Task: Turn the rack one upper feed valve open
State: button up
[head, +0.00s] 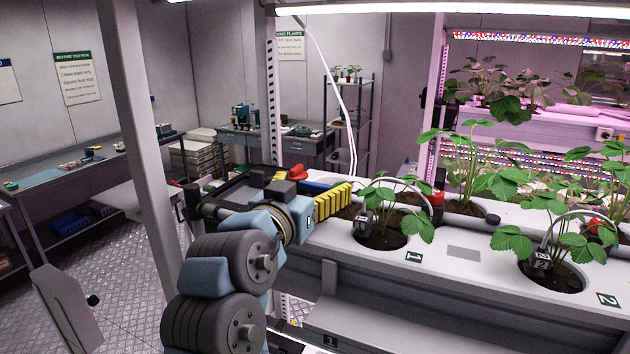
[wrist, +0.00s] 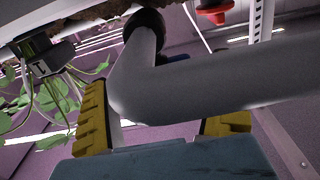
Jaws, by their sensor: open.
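A red handle (head: 297,173), apparently the feed valve's, shows just behind my gripper at the left end of the upper planter trough (head: 465,252). In the wrist view, a red knob (wrist: 213,17) sits at the top, beyond a thick grey pipe (wrist: 215,82) with a black collar (wrist: 145,20). My gripper (head: 345,196) is open beside the trough's left end. In the wrist view, its yellow fingers (wrist: 160,110) stand apart, with the pipe crossing the space between and above them. I cannot tell whether they touch it. Nothing is held. The valve body is mostly hidden.
Strawberry plants (head: 385,212) grow from round holes along the trough, close to my fingers. A white post (head: 150,150) stands left of my arm. A workbench (head: 90,170) and pink-lit racks (head: 530,105) are farther back. The left floor is mostly clear.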

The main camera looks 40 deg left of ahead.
jog(key=shift+w+a+f, duration=0.1)
jog(key=shift+w+a, duration=0.1)
jog(key=shift+w, duration=0.4)
jog(key=shift+c, duration=0.2)
jog(key=c, duration=1.1)
jog(key=shift+c, duration=0.2)
jog(key=shift+d+n+g+y+b, duration=0.1)
jog(key=shift+n+g+y+b, duration=0.25)
jog(key=shift+y, duration=0.45)
jog(key=n+g+y+b, duration=0.3)
jog(key=n+y+b, duration=0.1)
jog(key=y, duration=0.1)
jog(key=shift+n+g, duration=0.25)
jog(key=shift+n+g+y+b, duration=1.1)
jog(key=shift+n+g+y, duration=0.35)
jog(key=shift+g, duration=0.35)
jog(key=shift+n+g+y+b, duration=0.3)
jog(key=shift+n+g+y, duration=0.55)
jog(key=shift+g, duration=0.55)
jog(key=shift+s+n+g, duration=0.1)
jog(key=shift+n+g, duration=0.3)
